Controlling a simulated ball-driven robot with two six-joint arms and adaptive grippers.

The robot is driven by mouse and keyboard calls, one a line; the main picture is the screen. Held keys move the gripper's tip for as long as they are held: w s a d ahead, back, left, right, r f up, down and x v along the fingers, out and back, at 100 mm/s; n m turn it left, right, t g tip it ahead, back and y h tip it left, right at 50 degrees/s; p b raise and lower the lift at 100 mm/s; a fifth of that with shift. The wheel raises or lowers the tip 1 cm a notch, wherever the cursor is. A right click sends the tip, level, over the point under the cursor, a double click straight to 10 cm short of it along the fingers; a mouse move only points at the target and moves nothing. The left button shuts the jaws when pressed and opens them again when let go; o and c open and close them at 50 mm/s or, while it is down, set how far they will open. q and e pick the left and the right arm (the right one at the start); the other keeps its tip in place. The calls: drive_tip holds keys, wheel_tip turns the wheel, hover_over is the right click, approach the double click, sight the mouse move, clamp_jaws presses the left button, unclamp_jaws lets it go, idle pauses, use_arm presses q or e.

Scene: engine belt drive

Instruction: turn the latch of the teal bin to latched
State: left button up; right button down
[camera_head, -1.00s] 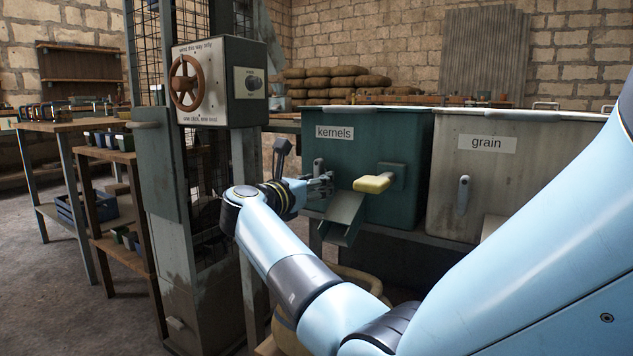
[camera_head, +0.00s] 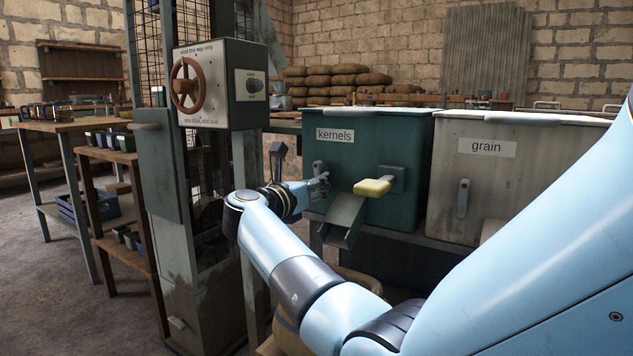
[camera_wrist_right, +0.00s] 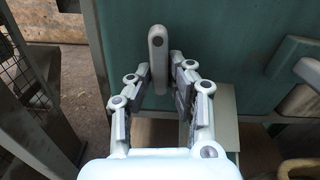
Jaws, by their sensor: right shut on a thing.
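The teal bin (camera_head: 386,150) bears a "kernels" label. Its latch (camera_head: 319,167) is a small grey lever on the front, near the left edge. In the right wrist view the latch (camera_wrist_right: 157,48) stands nearly upright against the teal wall. My right gripper (camera_head: 322,183) is at the latch. In the right wrist view its fingers (camera_wrist_right: 160,78) lie on either side of the lever's lower part and are shut on it. The fingers hide part of the lever's lower end. My left gripper is not in view.
A yellow handle (camera_head: 373,187) and a grey chute (camera_head: 343,218) stick out from the bin's front, right of my gripper. The grain bin (camera_head: 520,170) stands to the right. A post with a control box (camera_head: 220,85) and wheel stands to the left.

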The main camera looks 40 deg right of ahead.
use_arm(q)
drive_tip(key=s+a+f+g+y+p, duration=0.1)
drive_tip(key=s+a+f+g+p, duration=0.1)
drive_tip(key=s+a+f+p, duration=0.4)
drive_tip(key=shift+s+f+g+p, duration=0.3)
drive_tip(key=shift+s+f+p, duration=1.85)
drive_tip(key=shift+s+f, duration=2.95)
use_arm(e)
drive_tip(key=shift+s+d+r+n, duration=0.1)
drive_tip(key=shift+s+r+n, duration=0.1)
drive_tip(key=shift+n, duration=2.55)
drive_tip(key=shift+s+d+r+n, duration=0.15)
drive_tip(key=shift+r+n, duration=0.1)
drive_tip(key=shift+n, duration=2.55)
drive_tip(key=shift+s+a+r+n, duration=0.1)
drive_tip(key=shift+s+r+n, duration=0.1)
drive_tip(key=shift+n, duration=2.55)
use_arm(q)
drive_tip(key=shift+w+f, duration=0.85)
use_arm(e)
drive_tip(key=c, duration=1.3)
unclamp_jaws()
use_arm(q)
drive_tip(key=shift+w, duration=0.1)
use_arm(e)
drive_tip(key=shift+o, duration=0.2)
drive_tip(key=v, duration=1.2)
